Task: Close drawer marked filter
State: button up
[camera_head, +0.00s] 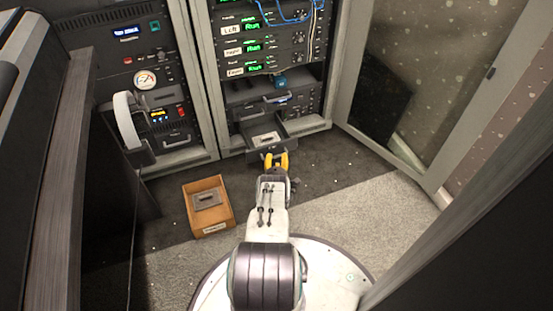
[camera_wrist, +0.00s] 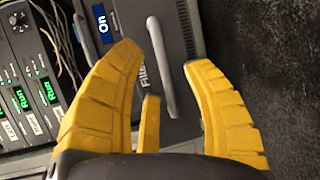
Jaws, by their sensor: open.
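The drawer marked filter (camera_head: 253,156) sticks out of the bottom of the middle rack in the head view, with a pale flat item (camera_head: 265,138) lying inside. In the wrist view its dark grey front (camera_wrist: 185,40) shows a partly covered "Filte..." label and a bar handle (camera_wrist: 163,75). My gripper (camera_head: 275,159) is right at the drawer front. In the wrist view its yellow fingers (camera_wrist: 160,56) are spread on both sides of the handle, with nothing held. I cannot tell whether they touch the drawer.
Another drawer with a handle (camera_head: 278,98) sits just above. An open cardboard box (camera_head: 208,227) with a grey item stands on the floor at left. An open glass rack door (camera_head: 415,85) is at right. Dark carpet is clear right of the gripper.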

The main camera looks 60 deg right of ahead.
aim_at(277, 156)
jog(key=shift+b+x, duration=0.9)
jog(key=shift+x, duration=0.65)
jog(key=shift+c, duration=0.3)
grip_shut()
